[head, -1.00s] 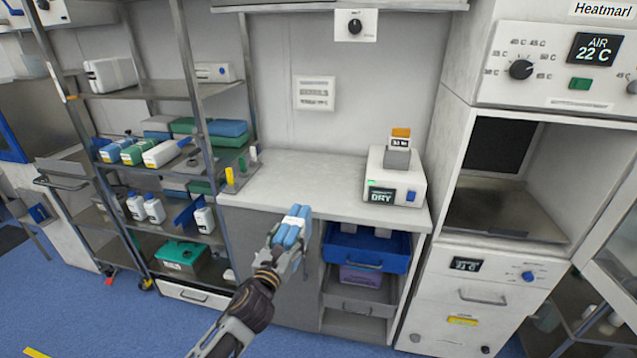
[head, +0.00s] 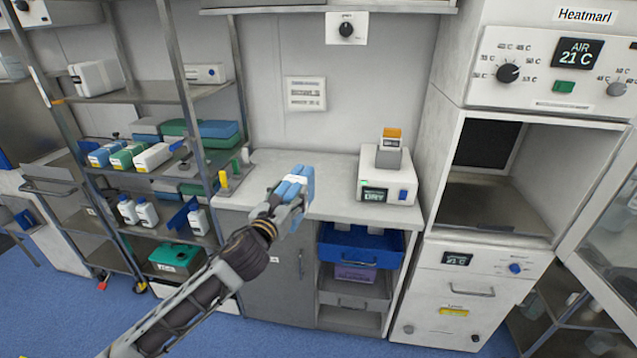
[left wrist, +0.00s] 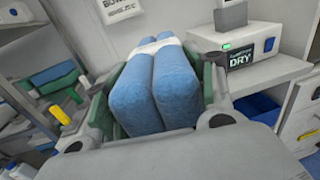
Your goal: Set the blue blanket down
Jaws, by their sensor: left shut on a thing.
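The blue blanket (head: 290,192) is a folded bundle with a white band around it. It also shows large in the left wrist view (left wrist: 155,92), between the finger pads. My left gripper (head: 287,202) is shut on the blanket and holds it in front of the counter's front edge in the head view. Whether the blanket is over the counter top or short of it is hard to tell. My right gripper is not in view.
The white counter (head: 320,172) has free room left of a white device reading DRY (head: 388,180). Yellow and green upright pieces stand at its left end. A heated cabinet (head: 500,205) stands open at right; a loaded shelf rack is at left.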

